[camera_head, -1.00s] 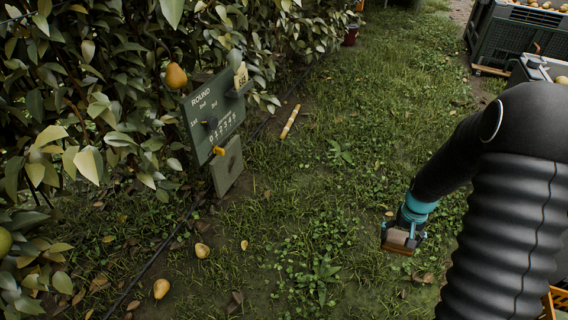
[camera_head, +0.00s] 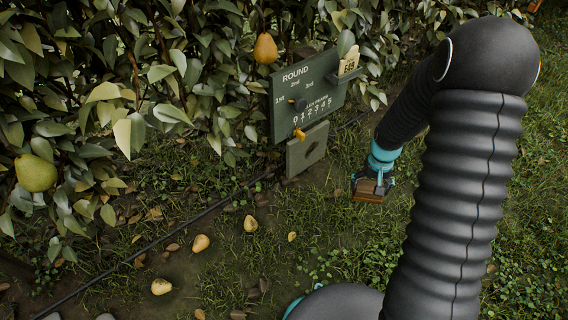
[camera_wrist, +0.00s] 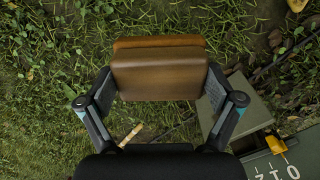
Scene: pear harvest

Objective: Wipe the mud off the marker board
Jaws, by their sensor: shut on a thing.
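The green marker board (camera_head: 310,92) stands against the hedge, lettered ROUND with 1st, 2nd, 3rd and a row of numbers. It carries a dark knob, a yellow pointer (camera_head: 299,134) and a small card. In the wrist view, the block (camera_wrist: 158,72) sits between my fingers (camera_wrist: 160,88); the panel (camera_wrist: 245,108) and board (camera_wrist: 285,162) show at lower right.
A pear (camera_head: 265,48) hangs just left of the board, and another (camera_head: 36,173) hangs at far left. Several fallen pears (camera_head: 201,243) lie on the ground. A dark hose (camera_head: 165,246) runs along the hedge foot. Open grass lies in front of the board.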

